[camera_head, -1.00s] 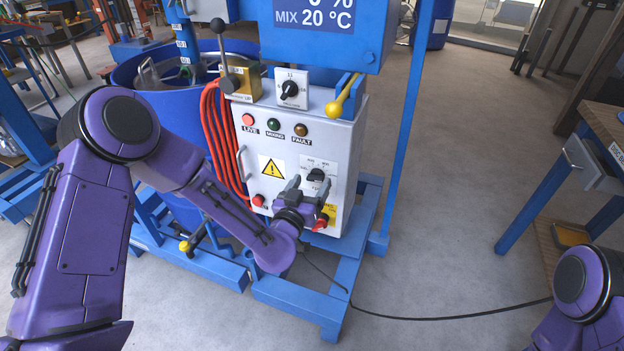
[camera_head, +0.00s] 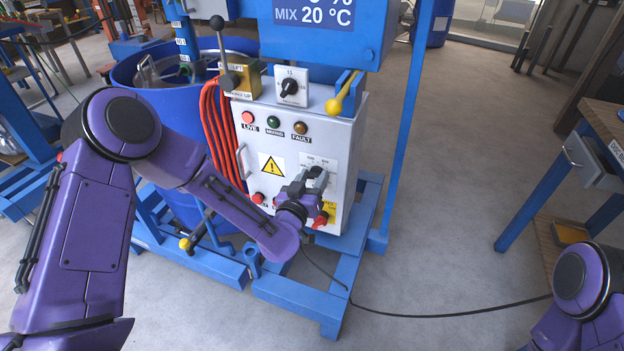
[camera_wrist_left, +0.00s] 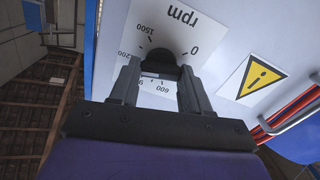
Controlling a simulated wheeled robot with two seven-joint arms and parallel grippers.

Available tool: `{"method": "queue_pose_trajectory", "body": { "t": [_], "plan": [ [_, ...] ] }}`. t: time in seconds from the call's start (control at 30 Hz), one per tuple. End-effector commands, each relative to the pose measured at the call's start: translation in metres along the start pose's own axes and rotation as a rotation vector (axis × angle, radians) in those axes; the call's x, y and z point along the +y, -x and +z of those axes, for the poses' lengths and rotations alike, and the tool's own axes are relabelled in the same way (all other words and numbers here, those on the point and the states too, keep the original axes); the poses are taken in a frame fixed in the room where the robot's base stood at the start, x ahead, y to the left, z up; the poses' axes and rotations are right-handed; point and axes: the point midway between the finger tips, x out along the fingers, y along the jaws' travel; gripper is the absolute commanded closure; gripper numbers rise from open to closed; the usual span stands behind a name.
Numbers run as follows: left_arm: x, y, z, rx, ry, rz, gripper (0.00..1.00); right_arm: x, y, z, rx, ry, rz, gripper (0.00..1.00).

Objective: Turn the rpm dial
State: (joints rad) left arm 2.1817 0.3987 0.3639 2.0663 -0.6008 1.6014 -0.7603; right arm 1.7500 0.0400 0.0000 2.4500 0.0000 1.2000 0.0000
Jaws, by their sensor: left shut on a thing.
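The rpm dial (camera_wrist_left: 159,63) is a black knob on a white scale plate (camera_wrist_left: 178,22) with rpm numbers, on the front of the grey control cabinet (camera_head: 258,143). In the head view the dial (camera_head: 315,172) is partly hidden by my left gripper (camera_head: 308,182). In the left wrist view my left gripper (camera_wrist_left: 160,75) has one finger on each side of the dial and is shut on it. Part of the scale is hidden behind the fingers. My right gripper is out of view; only part of my right arm shows at the lower right.
Above the dial are red, green and amber lamps (camera_head: 274,122), a smaller upper dial (camera_head: 290,87) and a yellow-tipped lever (camera_head: 334,105). Red buttons (camera_head: 258,198) sit low on the cabinet. Orange hoses (camera_head: 213,135) hang at its left. A black cable (camera_head: 450,317) crosses the floor.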

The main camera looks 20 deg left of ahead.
Motion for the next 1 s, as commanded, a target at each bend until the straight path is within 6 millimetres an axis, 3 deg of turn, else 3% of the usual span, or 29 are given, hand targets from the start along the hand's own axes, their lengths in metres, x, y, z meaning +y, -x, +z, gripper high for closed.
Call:
{"method": "queue_pose_trajectory", "body": {
  "t": [1.0],
  "plan": [
    [-0.004,0.000,0.003,0.000,0.898,-0.002,0.84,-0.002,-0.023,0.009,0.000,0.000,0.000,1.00]
  ]
}}
